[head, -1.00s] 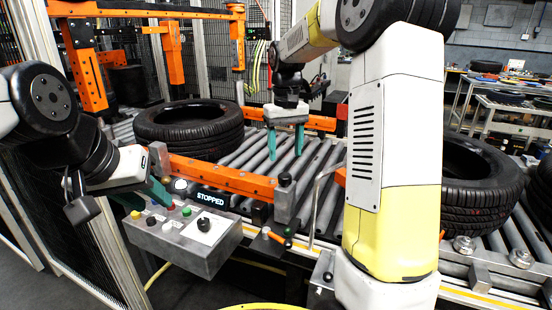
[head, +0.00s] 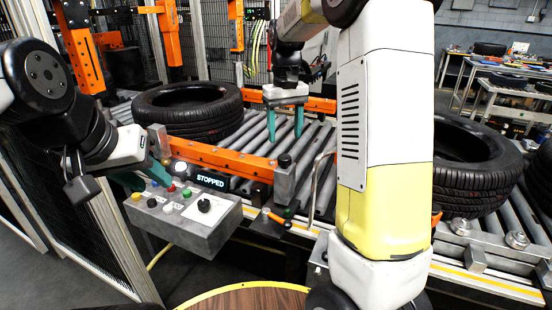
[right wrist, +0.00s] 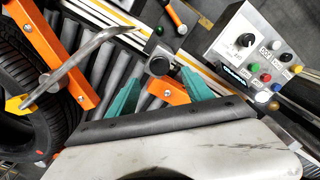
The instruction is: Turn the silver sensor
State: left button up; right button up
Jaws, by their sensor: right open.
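A silver-grey metal block (head: 284,182) with a black knob on top stands at the near right end of an orange bar beside the rollers. A bent silver rod (head: 319,172) rises just right of it; a curved rod (right wrist: 70,66) also shows in the right wrist view. I cannot tell which is the silver sensor. My right gripper (head: 285,138) is open and empty, pointing down above the rollers behind the block. It shows in the right wrist view (right wrist: 160,98) with its teal fingers apart. My left gripper (head: 146,177) looks open, by the left end of the control box.
The control box (head: 205,237) has several coloured buttons, a black dial and a lit "STOPPED" display. Tyres lie on the roller conveyor at left (head: 188,128) and right (head: 470,185). A round wooden top (head: 245,297) is at the bottom edge. Mesh fencing stands behind.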

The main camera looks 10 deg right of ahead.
aim_at(285, 157)
jog(key=shift+f, duration=3.8)
